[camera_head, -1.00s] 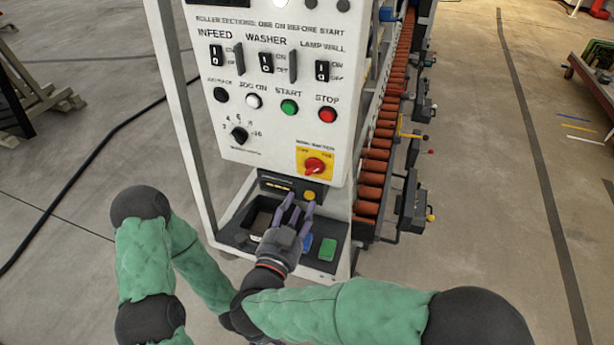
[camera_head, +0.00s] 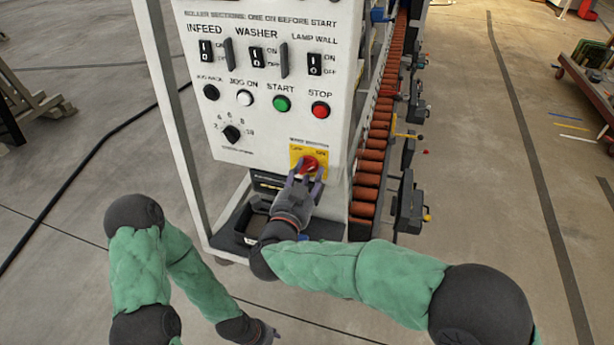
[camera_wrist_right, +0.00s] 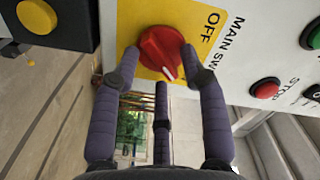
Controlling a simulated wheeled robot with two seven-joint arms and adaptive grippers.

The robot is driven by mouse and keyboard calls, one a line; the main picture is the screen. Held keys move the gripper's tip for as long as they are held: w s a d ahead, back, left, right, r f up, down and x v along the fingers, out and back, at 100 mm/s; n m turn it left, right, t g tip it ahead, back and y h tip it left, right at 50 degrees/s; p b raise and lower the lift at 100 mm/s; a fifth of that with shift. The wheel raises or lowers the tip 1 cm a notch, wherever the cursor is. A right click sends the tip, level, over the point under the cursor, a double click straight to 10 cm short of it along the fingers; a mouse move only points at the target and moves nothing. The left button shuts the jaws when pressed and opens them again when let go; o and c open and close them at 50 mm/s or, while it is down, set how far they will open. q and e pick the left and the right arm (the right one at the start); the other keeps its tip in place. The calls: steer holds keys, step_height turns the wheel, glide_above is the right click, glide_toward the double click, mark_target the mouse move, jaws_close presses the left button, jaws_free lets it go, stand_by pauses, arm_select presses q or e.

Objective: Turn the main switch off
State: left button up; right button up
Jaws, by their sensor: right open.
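The main switch (camera_head: 309,163) is a red rotary knob on a yellow plate, low on the white control panel. In the right wrist view the knob (camera_wrist_right: 160,50) has a white mark pointing to the lower right, away from the OFF label (camera_wrist_right: 210,28). My right gripper (camera_head: 304,178) is open at the knob. In the wrist view its fingers (camera_wrist_right: 161,60) stand on either side of the knob; whether they touch it I cannot tell. My left gripper (camera_head: 266,334) hangs low at the bottom of the head view, partly hidden by its arm; its opening is unclear.
The panel holds a red STOP button (camera_head: 320,110), a green START button (camera_head: 282,103), rocker switches (camera_head: 256,56) and a dial (camera_head: 232,133). A dark tray (camera_head: 240,228) lies below the panel. A roller conveyor (camera_head: 371,160) runs along the right.

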jaws_close()
